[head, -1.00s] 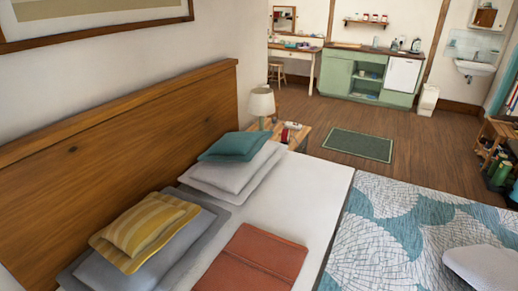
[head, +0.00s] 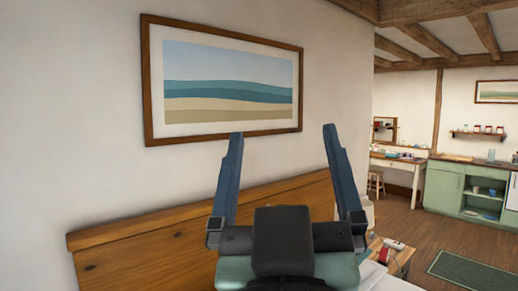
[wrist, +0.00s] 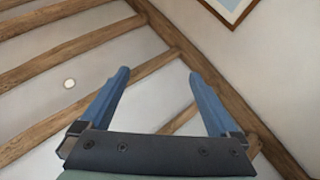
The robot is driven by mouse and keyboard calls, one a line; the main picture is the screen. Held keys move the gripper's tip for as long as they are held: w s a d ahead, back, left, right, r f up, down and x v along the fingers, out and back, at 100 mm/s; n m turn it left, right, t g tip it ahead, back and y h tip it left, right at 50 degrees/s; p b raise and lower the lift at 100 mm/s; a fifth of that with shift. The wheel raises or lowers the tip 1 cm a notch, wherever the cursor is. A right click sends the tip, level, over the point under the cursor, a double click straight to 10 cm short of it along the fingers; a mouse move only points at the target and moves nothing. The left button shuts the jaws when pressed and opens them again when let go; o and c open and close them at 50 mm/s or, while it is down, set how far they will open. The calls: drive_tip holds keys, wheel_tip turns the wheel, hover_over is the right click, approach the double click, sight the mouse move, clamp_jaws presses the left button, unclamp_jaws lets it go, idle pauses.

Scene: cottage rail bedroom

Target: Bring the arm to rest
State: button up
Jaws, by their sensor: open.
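My gripper (head: 284,165) is raised in front of the head camera, with its two blue fingers pointing up and spread wide apart. Nothing is between the fingers. In the wrist view my gripper (wrist: 158,85) is also open and empty, with the beamed ceiling beyond it. In the head view it stands in front of the wooden headboard (head: 150,255) and hides part of it and much of the bed.
A framed seascape picture (head: 225,85) hangs on the wall behind my gripper. A bedside table (head: 398,260) with small items stands at the lower right. Beyond are a green cabinet (head: 440,190), a stool (head: 375,181), a green rug (head: 472,272) and open wooden floor.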

drive_tip(key=s+a+r+t+y, duration=0.1)
drive_tip(key=s+a+r+t, duration=0.1)
drive_tip(key=s+r, duration=0.3)
drive_tip(key=shift+a+m, duration=0.2)
drive_tip(key=shift+m, duration=0.2)
